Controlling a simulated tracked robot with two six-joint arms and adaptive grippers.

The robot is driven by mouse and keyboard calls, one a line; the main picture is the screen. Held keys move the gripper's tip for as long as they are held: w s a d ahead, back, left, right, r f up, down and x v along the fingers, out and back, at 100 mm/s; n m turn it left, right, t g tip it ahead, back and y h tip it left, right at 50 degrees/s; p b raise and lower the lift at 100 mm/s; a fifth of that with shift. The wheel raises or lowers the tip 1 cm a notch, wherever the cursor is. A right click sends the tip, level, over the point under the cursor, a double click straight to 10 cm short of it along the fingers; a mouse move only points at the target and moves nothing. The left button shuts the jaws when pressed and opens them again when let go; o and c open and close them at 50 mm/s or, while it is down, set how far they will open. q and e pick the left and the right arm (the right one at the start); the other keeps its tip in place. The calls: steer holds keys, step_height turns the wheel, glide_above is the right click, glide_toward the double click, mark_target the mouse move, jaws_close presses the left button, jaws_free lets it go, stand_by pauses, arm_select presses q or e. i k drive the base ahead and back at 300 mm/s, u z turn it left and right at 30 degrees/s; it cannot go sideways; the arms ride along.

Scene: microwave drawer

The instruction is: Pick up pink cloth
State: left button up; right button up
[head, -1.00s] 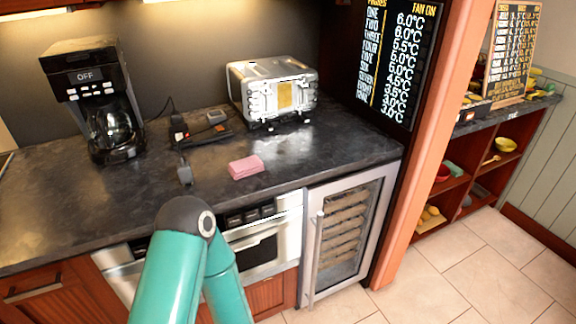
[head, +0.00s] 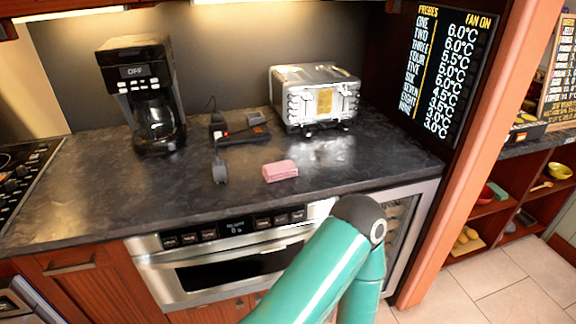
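The pink cloth (head: 280,171) is a small folded pad lying flat near the front edge of the dark countertop (head: 100,200), in the head view. It is in full sight and nothing touches it. One of my teal arms shows at the bottom right, its dark joint just in front of the counter edge and to the right of the cloth. Neither of my grippers is in view, so their fingers cannot be seen.
A dark grey object (head: 220,170) lies left of the cloth. Behind are a black corded device (head: 240,133), a coffee maker (head: 143,95) and a silver toaster (head: 316,97). Below the counter is a microwave drawer (head: 230,262). Counter around the cloth is mostly clear.

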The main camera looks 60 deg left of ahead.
mark_target(280, 170)
steer(key=u, duration=0.2)
steer(key=k, duration=1.25)
steer(key=u, duration=0.75)
steer(key=i, duration=1)
